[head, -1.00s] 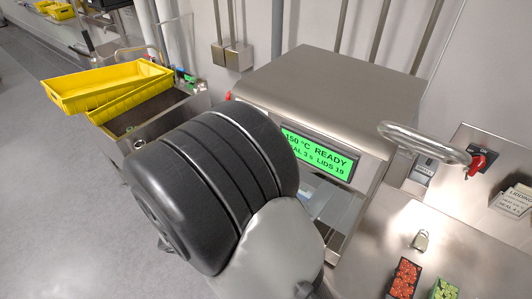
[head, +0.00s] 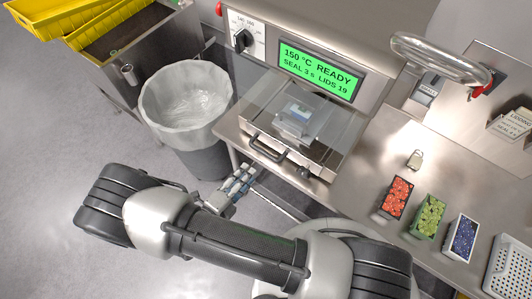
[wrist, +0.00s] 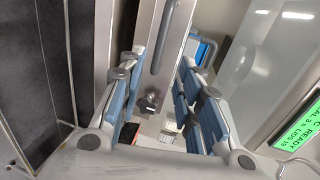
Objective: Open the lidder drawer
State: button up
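The lidder (head: 330,45) is a steel machine with a green display reading 150 °C READY. Its drawer (head: 322,168) is a low steel tray below the display, under a clear cover, with a small blue-and-white thing inside. A dark bar handle (head: 266,151) is on the drawer's front. My gripper (head: 236,186) is just in front of and below the handle in the head view, apart from it. In the wrist view my gripper (wrist: 165,105) has its blue fingers spread.
A lined waste bin (head: 188,98) stands left of the drawer. Red, green and blue punnets (head: 428,216) and a small metal weight (head: 414,160) stand on the steel counter at right. A thick curved lever (head: 440,58) juts out above the counter.

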aim_at(266, 153)
jog(key=b+x, duration=0.1)
jog(key=x, duration=1.1)
jog(key=shift+r, duration=0.1)
grip_shut()
